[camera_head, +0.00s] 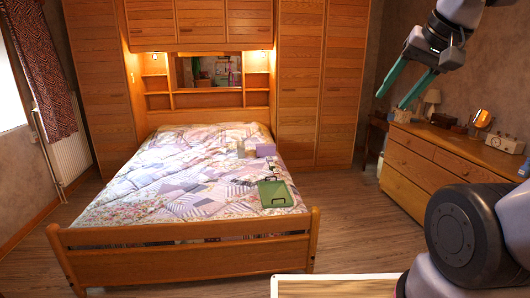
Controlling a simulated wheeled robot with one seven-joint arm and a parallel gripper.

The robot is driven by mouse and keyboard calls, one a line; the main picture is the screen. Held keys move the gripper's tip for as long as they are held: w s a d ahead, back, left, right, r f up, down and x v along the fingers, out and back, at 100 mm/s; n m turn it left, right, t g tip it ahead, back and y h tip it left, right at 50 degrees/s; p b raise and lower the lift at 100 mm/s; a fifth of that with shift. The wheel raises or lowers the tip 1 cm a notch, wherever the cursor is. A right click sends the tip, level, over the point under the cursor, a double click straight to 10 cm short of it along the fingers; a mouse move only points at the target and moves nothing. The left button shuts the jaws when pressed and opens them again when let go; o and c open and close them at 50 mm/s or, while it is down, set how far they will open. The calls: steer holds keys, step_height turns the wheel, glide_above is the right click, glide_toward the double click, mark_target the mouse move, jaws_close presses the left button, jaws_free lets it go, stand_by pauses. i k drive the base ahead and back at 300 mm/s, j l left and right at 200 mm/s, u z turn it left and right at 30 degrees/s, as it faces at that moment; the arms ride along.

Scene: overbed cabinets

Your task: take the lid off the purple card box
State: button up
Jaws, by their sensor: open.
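A small purple box (266,150) sits on the bed, right of the middle and towards the headboard. It is too small in view to tell its lid from its body. My gripper (391,101) is raised at the upper right, with its two teal fingers apart and nothing between them. It is well away from the purple box, to its right in the picture.
Small pale items (246,149) stand left of the box. The bed's wooden footboard (190,259) and a dresser (430,160) stand nearby. A light-topped surface (335,288) shows at the bottom.

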mark_target(259, 152)
steer(key=i+l+z, duration=0.6)
steer(key=i+z, duration=0.15)
steer(key=i+l+z, duration=0.15)
steer(key=i+z, duration=0.55)
steer(key=i+u, duration=0.15)
steer(key=i, duration=0.35)
steer(key=i+l+u, duration=0.15)
steer(key=i, duration=0.35)
steer(key=i+j+u, duration=0.1)
steer(key=i+u, duration=0.6)
steer(key=i+l+u, duration=0.1)
steer(key=i+u, duration=0.45)
steer(key=i, duration=0.45)
steer(key=i+u, duration=0.2)
steer(key=i, duration=0.4)
steer(key=i+l+u, duration=0.2)
steer(key=i, duration=0.45)
steer(key=i+l+u, duration=0.1)
steer(key=i+u, duration=0.35)
steer(key=i+l+u, duration=0.15)
steer(key=u, duration=0.25)
steer(key=i+l+u, duration=0.3)
steer(key=u, duration=0.15)
steer(key=i+l+u, duration=0.25)
steer(key=u, duration=0.15)
steer(key=i+l+u, duration=0.25)
steer(key=l, duration=0.15)
steer(key=l+u, duration=0.25)
steer(key=i+l, duration=0.05)
steer(key=l, duration=0.05)
